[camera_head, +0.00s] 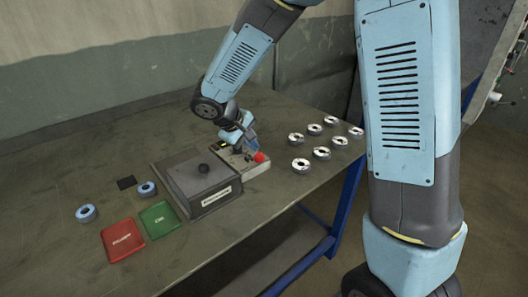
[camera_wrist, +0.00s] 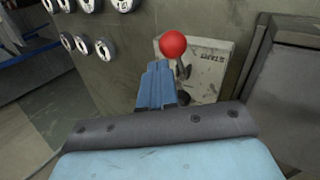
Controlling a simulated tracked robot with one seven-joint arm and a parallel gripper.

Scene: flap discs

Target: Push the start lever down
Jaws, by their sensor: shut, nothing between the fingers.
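The start lever has a red ball knob (camera_head: 259,157) on a short grey stem, mounted on a light grey panel (camera_head: 255,172) on the table. In the wrist view the red knob (camera_wrist: 172,44) stands up from the panel (camera_wrist: 215,66), which is marked START. My gripper (camera_wrist: 156,72) is shut and empty. In that view its blue fingers point toward the panel, just left of and below the knob. In the head view my gripper (camera_head: 247,143) is just behind and left of the knob. I cannot tell whether it touches the lever.
A dark grey box (camera_head: 196,177) with a black knob stands left of the panel. Several flap discs (camera_head: 322,153) sit to the right, near the table edge. A red mat (camera_head: 122,240), a green mat (camera_head: 159,219) and two blue discs (camera_head: 87,213) lie at the left.

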